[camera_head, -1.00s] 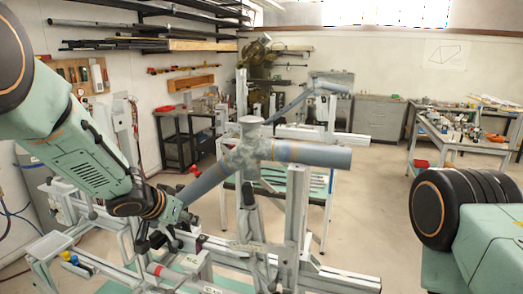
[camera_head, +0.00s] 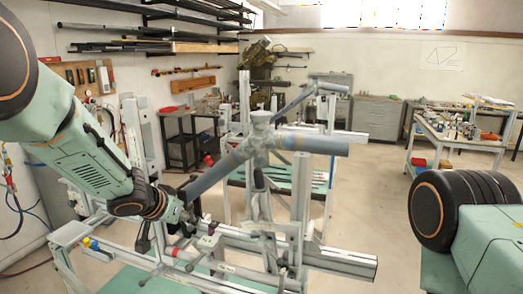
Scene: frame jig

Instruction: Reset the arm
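My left arm reaches in from the left, and its gripper (camera_head: 178,222) is beside the lower left end of a blue-grey tube frame (camera_head: 210,177). The dark fingers merge with the clamps behind, so I cannot tell whether they are open or touch the tube. The frame has a grey mottled joint (camera_head: 262,140) and a thick tube (camera_head: 315,146) pointing right. It rests on the upright posts of a metal jig (camera_head: 300,195). Only a link of my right arm shows at the right edge; its gripper is out of view.
Jig rails (camera_head: 340,264) run low across the middle. A workbench (camera_head: 455,135) with small parts stands at the right, with grey cabinets (camera_head: 378,117) at the back. Wall racks (camera_head: 150,45) hold long bars at the left. Floor between jig and right bench is clear.

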